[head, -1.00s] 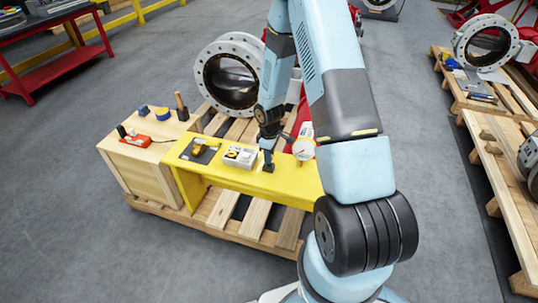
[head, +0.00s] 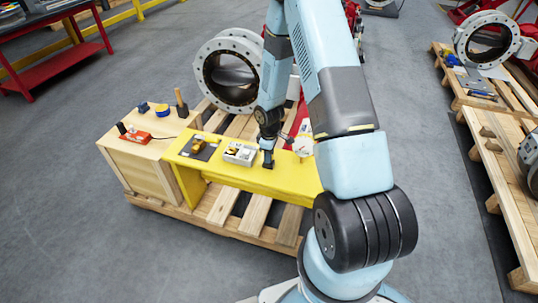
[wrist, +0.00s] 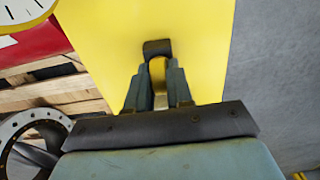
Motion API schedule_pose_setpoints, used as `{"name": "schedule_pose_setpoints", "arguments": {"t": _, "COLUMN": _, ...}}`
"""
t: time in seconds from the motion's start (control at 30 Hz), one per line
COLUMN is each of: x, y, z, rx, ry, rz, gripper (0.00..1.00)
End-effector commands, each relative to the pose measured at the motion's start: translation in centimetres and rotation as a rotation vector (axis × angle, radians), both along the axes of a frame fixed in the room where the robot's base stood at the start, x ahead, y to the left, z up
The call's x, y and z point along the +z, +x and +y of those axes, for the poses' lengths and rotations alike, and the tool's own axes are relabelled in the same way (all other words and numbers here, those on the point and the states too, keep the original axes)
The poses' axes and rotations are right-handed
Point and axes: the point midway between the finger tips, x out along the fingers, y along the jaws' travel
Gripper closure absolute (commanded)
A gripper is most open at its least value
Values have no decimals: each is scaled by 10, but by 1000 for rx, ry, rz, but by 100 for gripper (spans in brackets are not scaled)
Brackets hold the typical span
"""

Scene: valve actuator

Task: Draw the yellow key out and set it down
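The yellow key (wrist: 158,72) shows in the wrist view as a narrow yellow piece with a rounded top between my two fingers. My gripper (wrist: 158,86) appears closed on its sides. A dark block (wrist: 157,47) sits just past the fingertips against the yellow bench (wrist: 110,35); whether the key is still inside it I cannot tell. In the head view my gripper (head: 267,152) points down over the right part of the yellow bench (head: 290,187), right at the dark block (head: 267,165). The key is too small to make out there.
Left of my gripper are a white-grey box (head: 240,154) and a dark mat (head: 199,148) bearing a yellow item. A round white gauge (head: 303,146) stands close on the right. A wooden crate (head: 150,165) holds several tools. A large flanged valve (head: 228,75) stands behind.

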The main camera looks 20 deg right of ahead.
Motion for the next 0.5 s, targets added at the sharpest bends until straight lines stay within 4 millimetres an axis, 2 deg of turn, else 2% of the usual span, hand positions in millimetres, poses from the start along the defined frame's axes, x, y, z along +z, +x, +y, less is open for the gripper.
{"name": "schedule_pose_setpoints", "arguments": {"t": 0.07, "x": 0, "y": 0, "z": 0, "rx": 0, "ry": 0, "rz": 0, "gripper": 72}}
{"name": "schedule_pose_setpoints", "arguments": {"t": 0.3, "x": 0, "y": 0, "z": 0, "rx": 0, "ry": 0, "rz": 0, "gripper": 49}}
{"name": "schedule_pose_setpoints", "arguments": {"t": 0.5, "x": 0, "y": 0, "z": 0, "rx": 0, "ry": 0, "rz": 0, "gripper": 49}}
